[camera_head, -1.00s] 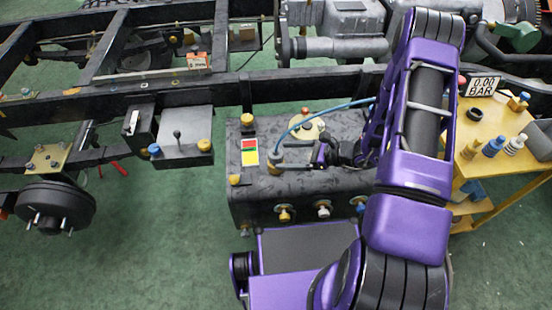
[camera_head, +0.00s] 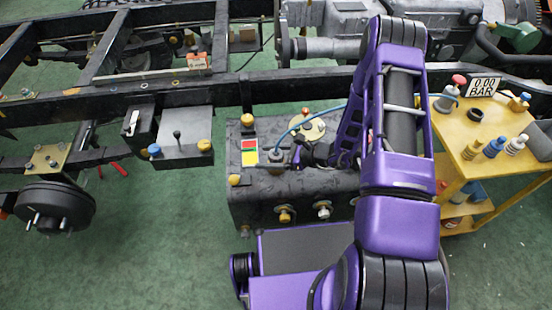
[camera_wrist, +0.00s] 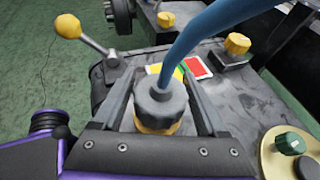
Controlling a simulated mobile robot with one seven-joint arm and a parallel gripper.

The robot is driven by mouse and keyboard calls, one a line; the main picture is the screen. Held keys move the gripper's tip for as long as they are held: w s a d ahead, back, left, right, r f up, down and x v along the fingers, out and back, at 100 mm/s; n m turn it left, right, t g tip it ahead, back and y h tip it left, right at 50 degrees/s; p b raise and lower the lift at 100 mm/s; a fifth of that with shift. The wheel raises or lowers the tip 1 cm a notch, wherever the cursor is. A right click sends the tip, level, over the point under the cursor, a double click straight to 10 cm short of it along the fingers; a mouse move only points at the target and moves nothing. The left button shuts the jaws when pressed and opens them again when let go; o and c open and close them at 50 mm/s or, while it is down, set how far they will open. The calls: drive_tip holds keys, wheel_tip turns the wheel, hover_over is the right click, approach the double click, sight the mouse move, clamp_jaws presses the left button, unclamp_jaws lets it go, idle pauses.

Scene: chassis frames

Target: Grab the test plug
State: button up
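The test plug appears to be the dark grey ribbed plug with a blue hose, on top of the black tank (camera_head: 295,185). In the wrist view the plug (camera_wrist: 162,104) stands in the middle, with a brass-coloured ring at its base and the hose rising from its top. My gripper (camera_wrist: 162,85) is open, with one finger left and one right of the plug. Small gaps show between fingers and plug. In the head view my gripper (camera_head: 290,157) is at the plug (camera_head: 277,156), and its fingers are hard to make out.
A red and yellow label (camera_head: 249,151) and a round plate with a green knob (camera_wrist: 289,143) are beside the plug. Yellow-capped fittings stand on the tank's edges. A yellow cart (camera_head: 475,160) with bottles and a 0.00 BAR gauge (camera_head: 483,87) stands right. Chassis rails (camera_head: 180,92) run behind.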

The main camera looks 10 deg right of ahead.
clamp_jaws()
